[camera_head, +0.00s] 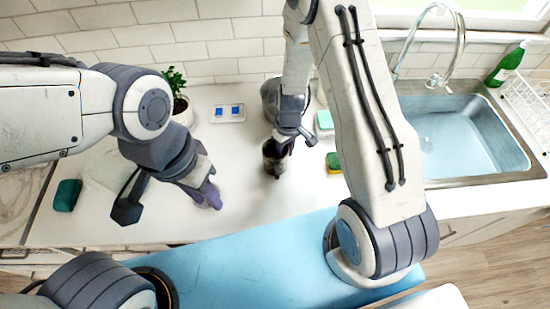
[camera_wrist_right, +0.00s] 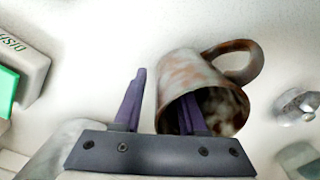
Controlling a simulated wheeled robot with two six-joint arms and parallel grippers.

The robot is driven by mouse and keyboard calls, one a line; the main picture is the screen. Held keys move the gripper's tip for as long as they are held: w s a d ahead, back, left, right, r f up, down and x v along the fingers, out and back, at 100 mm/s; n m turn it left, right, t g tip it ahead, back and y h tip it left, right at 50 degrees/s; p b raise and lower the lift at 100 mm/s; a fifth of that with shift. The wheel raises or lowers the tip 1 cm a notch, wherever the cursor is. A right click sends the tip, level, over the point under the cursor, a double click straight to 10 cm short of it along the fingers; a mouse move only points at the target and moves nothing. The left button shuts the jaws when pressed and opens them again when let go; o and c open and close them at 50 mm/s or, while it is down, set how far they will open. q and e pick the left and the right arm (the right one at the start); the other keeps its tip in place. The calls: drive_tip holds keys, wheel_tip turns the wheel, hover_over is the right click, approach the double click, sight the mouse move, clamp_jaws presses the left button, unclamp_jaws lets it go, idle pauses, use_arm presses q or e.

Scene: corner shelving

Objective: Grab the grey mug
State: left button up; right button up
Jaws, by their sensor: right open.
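The grey mug (camera_wrist_right: 187,75), mottled with brown, fills the middle of the right wrist view. Its mouth faces the camera and its handle points to the upper right. My right gripper (camera_wrist_right: 160,100) is open; one purple finger reaches into the mug's mouth and the other is outside its wall, with a gap. In the head view my right gripper (camera_head: 280,147) is over the middle of the counter, and the mug is hard to tell apart from it. My left gripper (camera_head: 207,195) hangs over the counter's left part; its finger gap is unclear.
A sponge (camera_head: 333,162) and a teal-topped box (camera_head: 325,120) are right of my right gripper. The sink (camera_head: 455,178) is farther right. A plant (camera_head: 175,83) and a small tray with blue squares (camera_head: 240,119) are near the wall. A teal object (camera_head: 67,195) lies far left.

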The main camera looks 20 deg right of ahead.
clamp_jaws()
idle(1.4)
